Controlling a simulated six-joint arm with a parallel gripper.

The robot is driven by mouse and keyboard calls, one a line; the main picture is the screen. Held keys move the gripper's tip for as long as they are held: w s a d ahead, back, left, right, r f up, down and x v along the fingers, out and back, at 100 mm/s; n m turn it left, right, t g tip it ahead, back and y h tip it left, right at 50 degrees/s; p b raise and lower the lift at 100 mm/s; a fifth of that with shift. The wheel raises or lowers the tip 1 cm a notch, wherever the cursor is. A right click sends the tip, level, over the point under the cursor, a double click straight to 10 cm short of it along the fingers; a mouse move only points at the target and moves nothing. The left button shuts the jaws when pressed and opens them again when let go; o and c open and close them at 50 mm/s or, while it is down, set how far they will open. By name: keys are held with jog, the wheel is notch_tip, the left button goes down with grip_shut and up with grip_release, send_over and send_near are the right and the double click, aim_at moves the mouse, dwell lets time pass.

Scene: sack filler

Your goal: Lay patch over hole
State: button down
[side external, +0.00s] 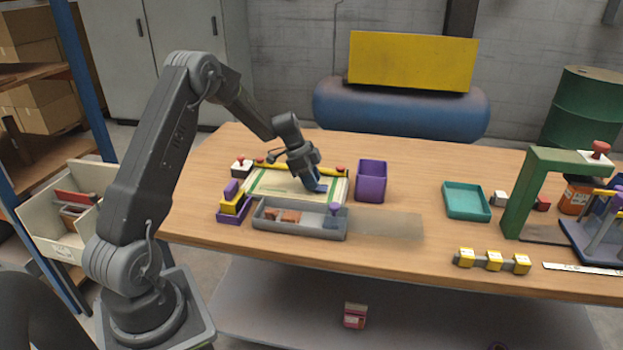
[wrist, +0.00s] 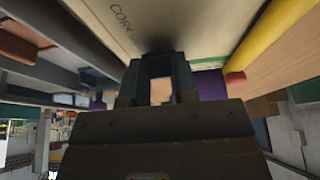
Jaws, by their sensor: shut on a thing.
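A pale sack (side external: 275,184) with green bands lies flat on the bench, with a yellow bar (side external: 290,168) along its far edge. My gripper (side external: 316,184) is low over the sack's right part, shut on a small blue piece (side external: 320,188). I cannot tell surely that it is the patch, nor whether it touches the sack. I see no hole; my gripper may cover it. In the wrist view the jaws (wrist: 160,88) stand close against the printed sack (wrist: 125,20), and what is between them is unclear.
A grey tray (side external: 258,222) with reddish-brown pieces (side external: 283,215) and a purple-handled tool (side external: 334,212) stands in front of the sack. A purple bin (side external: 371,181) stands to its right. A teal tray (side external: 467,201) and green frame (side external: 520,195) are further right. Bench (side external: 415,185) is free between.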

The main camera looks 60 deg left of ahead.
jog(key=shift+f, duration=0.5)
jog(key=c, duration=0.8)
grip_release()
jog(key=v, duration=1.3)
jog(key=s+d+r+n, duration=0.1)
jog(key=s+d+r, duration=0.1)
jog(key=d+r, duration=0.5)
jog(key=s+d+r+n+y, duration=0.25)
jog(key=s+d, duration=0.35)
jog(key=d, duration=0.5)
jog(key=s+d+n, duration=0.1)
jog(key=s+d, duration=0.2)
jog(key=s, duration=0.2)
jog(key=s+d+n+t, duration=0.1)
jog(key=s+d+n, duration=0.1)
jog(key=s+d, duration=0.2)
jog(key=s+d+n+t, duration=0.1)
jog(key=s+d+n, duration=0.1)
jog(key=s, duration=0.4)
jog(key=shift+s+d+f+n+y, duration=0.15)
jog(key=shift+d+y, duration=0.05)
jog(key=shift+d, duration=0.25)
jog(key=shift+s+d+f+n+y, duration=0.1)
jog(key=shift+s+d+f+y, duration=0.05)
jog(key=shift+d, duration=0.25)
